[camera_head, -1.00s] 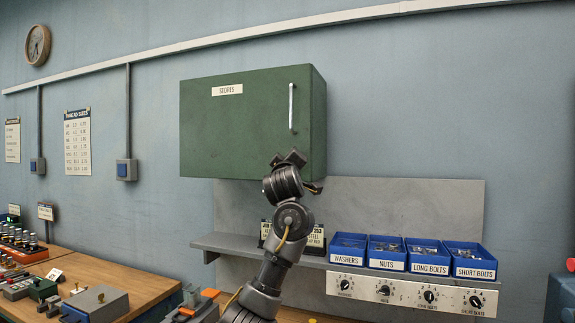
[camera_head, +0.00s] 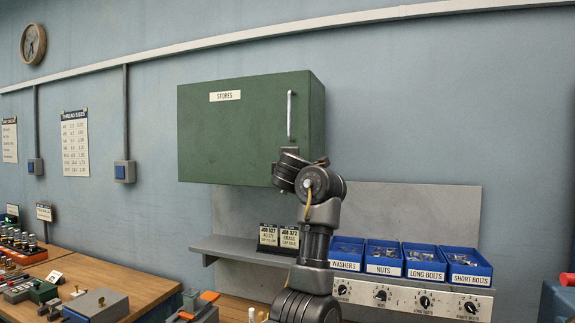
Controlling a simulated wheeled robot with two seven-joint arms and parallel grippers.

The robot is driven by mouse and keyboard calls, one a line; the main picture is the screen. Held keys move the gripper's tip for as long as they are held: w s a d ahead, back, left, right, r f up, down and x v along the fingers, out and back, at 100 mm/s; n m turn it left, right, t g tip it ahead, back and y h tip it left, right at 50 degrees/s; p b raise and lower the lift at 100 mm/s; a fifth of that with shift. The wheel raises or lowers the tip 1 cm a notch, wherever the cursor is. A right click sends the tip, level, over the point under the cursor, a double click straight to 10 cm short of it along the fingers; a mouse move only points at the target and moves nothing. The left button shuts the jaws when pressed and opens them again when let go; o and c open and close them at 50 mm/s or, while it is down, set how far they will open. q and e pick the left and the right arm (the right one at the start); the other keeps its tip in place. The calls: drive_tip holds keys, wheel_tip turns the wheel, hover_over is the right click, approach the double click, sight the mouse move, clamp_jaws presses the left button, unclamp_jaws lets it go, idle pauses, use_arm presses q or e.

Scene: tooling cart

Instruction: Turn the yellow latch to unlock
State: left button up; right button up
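No yellow latch can be made out. The green cabinet (camera_head: 235,138) marked STORES hangs on the wall, with a silver upright handle (camera_head: 290,115) near the right edge of its door. The door looks shut. One dark arm of mine rises from the bottom centre, and its upper joints cover the cabinet's lower right corner. I cannot tell which arm it is. Its gripper fingers do not show and may be hidden behind the joints. No other arm is in view. A thin yellow cable runs along this arm.
Below the cabinet, a grey shelf (camera_head: 225,247) carries job cards (camera_head: 278,237) and several blue bins, such as the nuts bin (camera_head: 384,257). A knob panel (camera_head: 410,301) is under the bins. A wooden bench (camera_head: 140,284) with small items is at lower left.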

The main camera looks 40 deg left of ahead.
idle(0.5)
use_arm(q)
drive_tip(key=o, duration=1)
drive_tip(key=shift+a, duration=0.1)
drive_tip(key=b+v, duration=0.5)
drive_tip(key=v, duration=0.6)
drive_tip(key=shift+w, duration=0.1)
